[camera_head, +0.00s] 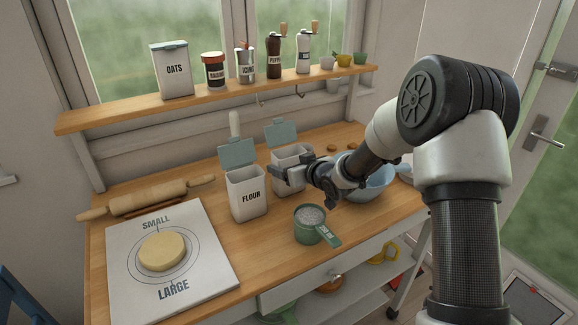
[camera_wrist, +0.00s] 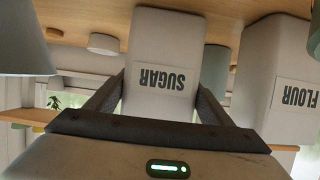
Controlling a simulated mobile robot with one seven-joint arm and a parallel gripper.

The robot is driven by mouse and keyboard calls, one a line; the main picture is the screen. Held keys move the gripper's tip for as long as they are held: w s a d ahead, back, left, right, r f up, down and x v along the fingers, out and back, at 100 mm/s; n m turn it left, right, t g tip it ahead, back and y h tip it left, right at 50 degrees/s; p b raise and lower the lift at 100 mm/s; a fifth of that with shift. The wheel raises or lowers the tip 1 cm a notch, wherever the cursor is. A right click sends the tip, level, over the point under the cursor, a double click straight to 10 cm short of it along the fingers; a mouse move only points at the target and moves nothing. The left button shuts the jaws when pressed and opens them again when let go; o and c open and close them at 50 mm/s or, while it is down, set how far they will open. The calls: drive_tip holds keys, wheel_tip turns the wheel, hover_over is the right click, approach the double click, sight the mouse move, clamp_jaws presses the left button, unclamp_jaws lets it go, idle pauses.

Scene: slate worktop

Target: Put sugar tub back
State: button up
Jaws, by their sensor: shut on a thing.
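The sugar tub (camera_head: 291,157) is a pale, square tub with its blue-grey lid (camera_head: 283,132) tipped up open. It appears upright at the worktop's back middle, right of the flour tub. In the wrist view, which is upside down, the sugar tub (camera_wrist: 160,45) shows its SUGAR label between my fingers. My gripper (camera_head: 289,176) is shut on it from the right and front; it also shows in the wrist view (camera_wrist: 160,98). I cannot tell for sure whether the tub's base touches the worktop (camera_head: 275,262).
The flour tub (camera_head: 248,190), lid open, stands close on the left. A green measuring cup (camera_head: 311,226) with white contents is in front; a blue bowl (camera_head: 371,186) is to the right. The shelf (camera_head: 130,116) holds the oats tub (camera_head: 173,70), jars and mills, with bare wood between oats and jar.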

drive_tip(key=shift+f, duration=0.1)
drive_tip(key=o, duration=1.4)
drive_tip(key=shift+o, duration=0.2)
drive_tip(key=shift+s+d+r, duration=0.15)
drive_tip(key=shift+s+r, duration=0.05)
drive_tip(key=shift+r, duration=0.1)
drive_tip(key=v, duration=1.1)
drive_tip(key=shift+s+d+p, duration=0.2)
drive_tip(key=shift+p, duration=0.15)
